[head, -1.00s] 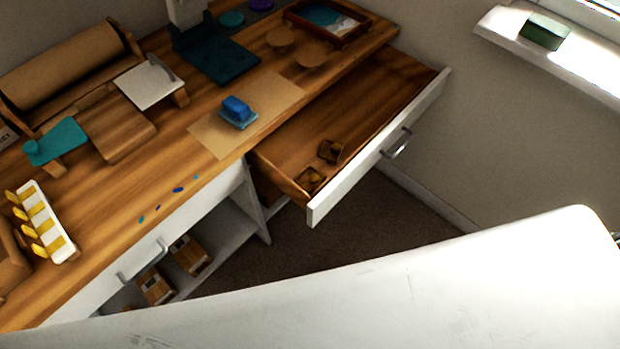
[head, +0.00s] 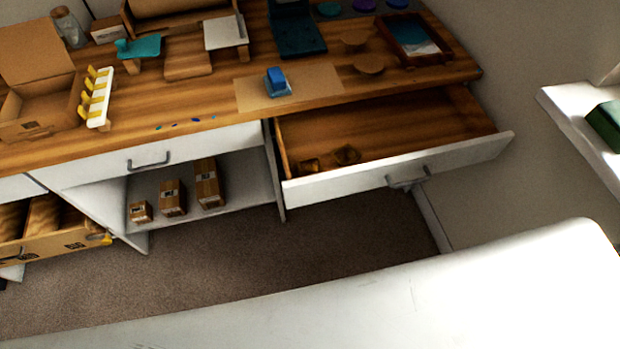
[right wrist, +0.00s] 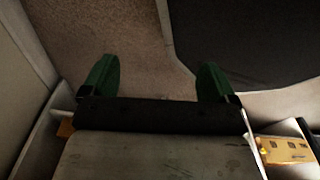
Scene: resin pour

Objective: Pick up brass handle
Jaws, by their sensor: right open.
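Two small brass-brown pieces lie in the open drawer (head: 400,132) in the head view, one (head: 308,166) at its front left corner and one (head: 347,154) just right of it. They are too small and dark for me to tell whether either is the brass handle. My right gripper (right wrist: 158,82) shows in the right wrist view with its two green fingers wide apart and nothing between them. Carpet lies beyond the fingers. My left gripper is in no view.
The wooden worktop (head: 210,95) holds a blue block (head: 276,80), a yellow-and-white rack (head: 97,97) and an open cardboard box (head: 38,85). Small boxes stand on the shelf (head: 240,172) below. The carpet (head: 230,250) in front is clear. A white sill (head: 575,120) is at right.

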